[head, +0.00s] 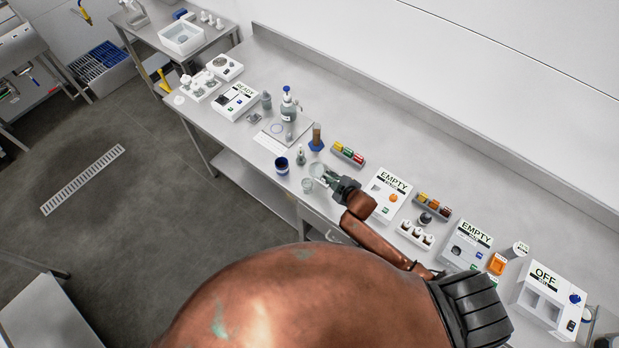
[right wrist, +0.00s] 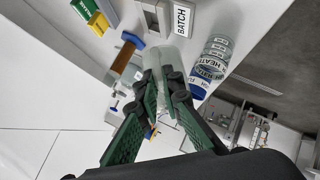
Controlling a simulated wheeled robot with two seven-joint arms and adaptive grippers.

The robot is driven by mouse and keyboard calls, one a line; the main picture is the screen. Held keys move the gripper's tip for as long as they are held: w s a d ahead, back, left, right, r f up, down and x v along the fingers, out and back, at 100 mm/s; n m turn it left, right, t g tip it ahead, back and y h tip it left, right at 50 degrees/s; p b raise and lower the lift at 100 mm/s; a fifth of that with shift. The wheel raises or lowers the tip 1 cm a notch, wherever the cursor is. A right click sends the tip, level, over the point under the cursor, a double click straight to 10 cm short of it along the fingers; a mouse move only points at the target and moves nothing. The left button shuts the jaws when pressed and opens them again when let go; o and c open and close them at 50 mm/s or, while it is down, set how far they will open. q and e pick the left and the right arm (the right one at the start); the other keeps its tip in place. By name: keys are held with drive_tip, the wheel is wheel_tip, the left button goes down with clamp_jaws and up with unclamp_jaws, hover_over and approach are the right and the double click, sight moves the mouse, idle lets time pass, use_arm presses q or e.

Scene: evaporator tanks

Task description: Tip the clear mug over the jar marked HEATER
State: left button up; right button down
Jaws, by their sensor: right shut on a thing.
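My right gripper (head: 340,184) reaches over the front part of the steel bench. It is shut on the clear mug (head: 316,170), which also shows as a pale cylinder between the fingers in the right wrist view (right wrist: 158,62). The jar marked HEATER (right wrist: 209,68) stands beside the mug in that view, with blue and white bands and partly legible lettering. I cannot tell any liquid level. My left gripper is not in view.
A rack of coloured pieces (head: 348,154) and a box marked EMPTY (head: 388,194) are to the right. The bench's front edge is close.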

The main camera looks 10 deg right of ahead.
drive_tip(key=shift+f+b, duration=0.35)
drive_tip(key=shift+f, duration=0.3)
drive_tip(key=shift+w+f, duration=0.1)
drive_tip(key=shift+f, duration=0.05)
drive_tip(key=shift+a+r+n+h+p, duration=0.1)
drive_tip(key=shift+r+n+h+p, duration=0.4)
drive_tip(key=shift+p, duration=1.05)
idle(5.7)
